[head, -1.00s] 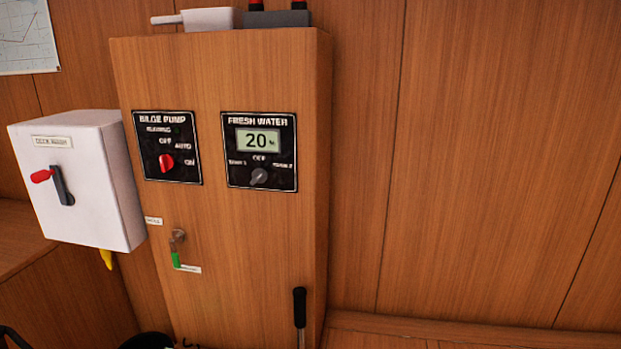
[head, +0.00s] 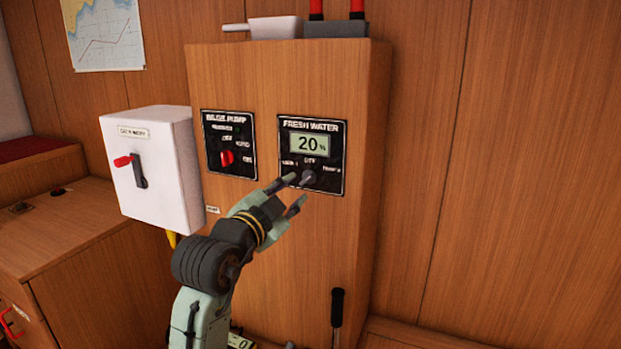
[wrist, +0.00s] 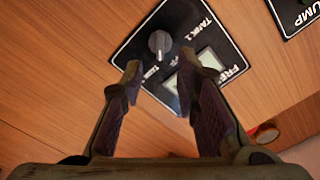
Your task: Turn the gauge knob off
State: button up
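The fresh water panel (head: 333,182) is a black plate on the wooden cabinet front, with a lit display (head: 311,144) reading 20 %. Its grey gauge knob (head: 308,177) sits below the display, among the labels OFF and two tank positions. The knob also shows in the wrist view (wrist: 159,42), beyond the fingertips.
The bilge pump panel (head: 228,128) with its red knob (head: 227,157) is just left. A white deck wash box (head: 150,190) with a red-tipped lever (head: 124,161) projects further left. A black-handled lever (head: 337,305) stands low at the right. The wall to the right is clear.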

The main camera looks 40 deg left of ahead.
aim_at(307, 179)
jog(key=p+x, duration=0.1)
jog(key=x, duration=0.5)
jog(key=shift+w+a, duration=0.1)
jog(key=shift+w, duration=0.2)
grip_shut()
